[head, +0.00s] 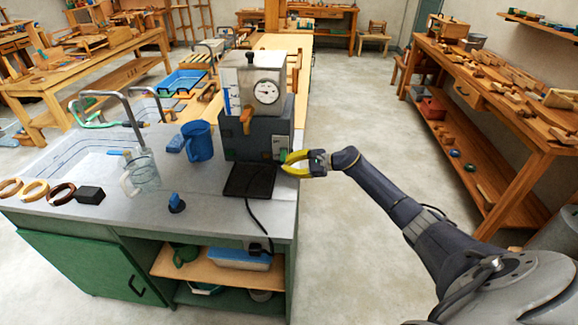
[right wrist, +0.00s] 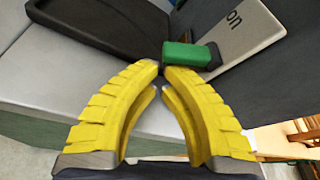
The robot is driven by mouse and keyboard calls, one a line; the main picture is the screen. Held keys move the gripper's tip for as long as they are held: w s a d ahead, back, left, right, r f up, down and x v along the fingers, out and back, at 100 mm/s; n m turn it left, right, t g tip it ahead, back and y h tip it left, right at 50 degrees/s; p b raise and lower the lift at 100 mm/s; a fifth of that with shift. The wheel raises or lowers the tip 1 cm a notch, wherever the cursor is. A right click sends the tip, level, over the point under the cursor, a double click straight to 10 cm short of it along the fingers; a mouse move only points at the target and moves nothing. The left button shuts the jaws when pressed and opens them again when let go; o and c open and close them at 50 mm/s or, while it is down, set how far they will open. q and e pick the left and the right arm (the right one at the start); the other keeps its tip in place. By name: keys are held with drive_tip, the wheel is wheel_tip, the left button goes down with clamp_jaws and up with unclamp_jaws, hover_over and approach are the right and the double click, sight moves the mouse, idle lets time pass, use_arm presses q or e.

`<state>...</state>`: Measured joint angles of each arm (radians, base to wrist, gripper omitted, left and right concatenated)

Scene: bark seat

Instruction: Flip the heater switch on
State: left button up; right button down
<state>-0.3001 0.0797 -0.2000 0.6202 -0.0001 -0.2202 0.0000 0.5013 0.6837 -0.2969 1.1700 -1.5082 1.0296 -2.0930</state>
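The heater is a dark grey box (head: 258,133) with a metal tank and round dial on top, near the right end of the grey counter. Its switch plate (head: 278,146) is on the lower right of the front. In the right wrist view the switch is a green block (right wrist: 190,55) on a pale plate reading "on". My right gripper (head: 284,164) comes in from the right, with curved yellow fingers. Its fingertips (right wrist: 162,69) are drawn together just below the switch's left end; I cannot tell whether they touch it. No object shows between them. My left gripper is not in view.
A black tray (head: 249,180) with a cable lies in front of the heater. A blue jug (head: 198,141), a clear jug (head: 142,172) and a blue knob-like item (head: 177,203) stand to the left. The floor right of the counter is clear.

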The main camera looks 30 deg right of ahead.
drive_tip(key=shift+s+a+r+m+g, duration=0.25)
drive_tip(key=shift+s+r+m+g, duration=0.15)
drive_tip(key=shift+m, duration=0.3)
idle(0.4)
drive_tip(key=shift+s+a+r+m+g+y, duration=0.15)
drive_tip(key=shift+s+r+m+g+y, duration=0.15)
drive_tip(key=shift+m, duration=0.4)
drive_tip(key=r+m, duration=0.1)
drive_tip(key=s+r+m+g+y, duration=0.1)
drive_tip(key=m, duration=0.1)
drive_tip(key=shift+a+g, duration=0.3)
drive_tip(key=shift+a, duration=0.1)
drive_tip(key=shift+s, duration=0.1)
drive_tip(key=shift+s+a+r, duration=0.3)
drive_tip(key=shift+s+a, duration=0.1)
drive_tip(key=v, duration=1)
drive_tip(key=shift+w+d+f, duration=0.2)
drive_tip(key=shift+w+d, duration=0.1)
